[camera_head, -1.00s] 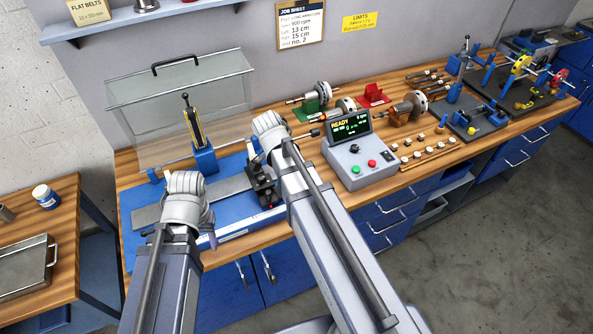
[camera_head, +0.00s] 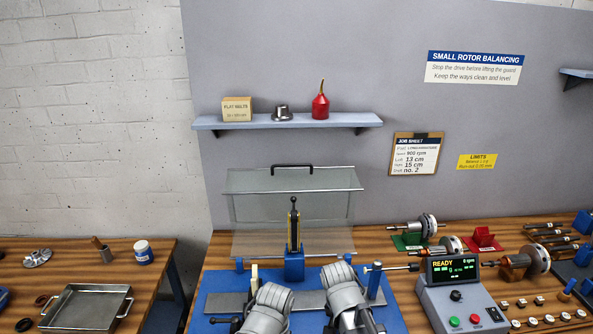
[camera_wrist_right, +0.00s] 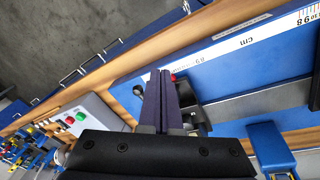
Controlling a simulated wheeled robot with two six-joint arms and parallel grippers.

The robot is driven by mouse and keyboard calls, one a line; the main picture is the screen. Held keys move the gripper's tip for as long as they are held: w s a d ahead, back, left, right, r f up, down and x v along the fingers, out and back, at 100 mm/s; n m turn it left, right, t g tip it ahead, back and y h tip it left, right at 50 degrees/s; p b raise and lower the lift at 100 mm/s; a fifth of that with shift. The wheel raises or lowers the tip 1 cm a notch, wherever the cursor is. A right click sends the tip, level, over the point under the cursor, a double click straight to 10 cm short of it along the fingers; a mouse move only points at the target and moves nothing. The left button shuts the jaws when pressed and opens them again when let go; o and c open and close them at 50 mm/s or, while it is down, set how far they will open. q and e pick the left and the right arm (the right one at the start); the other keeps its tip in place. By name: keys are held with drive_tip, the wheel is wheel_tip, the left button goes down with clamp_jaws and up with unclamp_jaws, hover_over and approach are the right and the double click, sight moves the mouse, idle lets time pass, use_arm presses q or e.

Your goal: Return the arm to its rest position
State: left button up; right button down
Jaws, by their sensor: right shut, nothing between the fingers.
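My right gripper (camera_wrist_right: 161,76) shows in the right wrist view, its two dark fingers pressed together with nothing between them. It is above the front part of the blue balancing bed (camera_wrist_right: 215,62), near a dark fitting and the cm scale. In the head view the grey wrists of both my arms show at the bottom, in front of the bed (camera_head: 212,303). The fingers of both grippers are hidden or out of frame there, so my left gripper cannot be seen.
A clear guard (camera_head: 245,208) with a black handle stands behind a blue post (camera_head: 294,262). The control box (camera_head: 462,302) reads READY, at the right. Rotors on stands (camera_head: 424,228) and a red stand (camera_head: 484,238) lie beyond. A metal tray (camera_head: 88,307) is on the left table.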

drive_tip(key=s+a+f+n+y+b, duration=0.1)
drive_tip(key=s+a+f+n+b, duration=0.1)
drive_tip(key=s+a+n, duration=0.5)
drive_tip(key=f+n, duration=0.1)
drive_tip(key=n, duration=0.2)
drive_tip(key=shift+a+f, duration=0.35)
drive_tip(key=shift+a, duration=0.05)
idle(1.2)
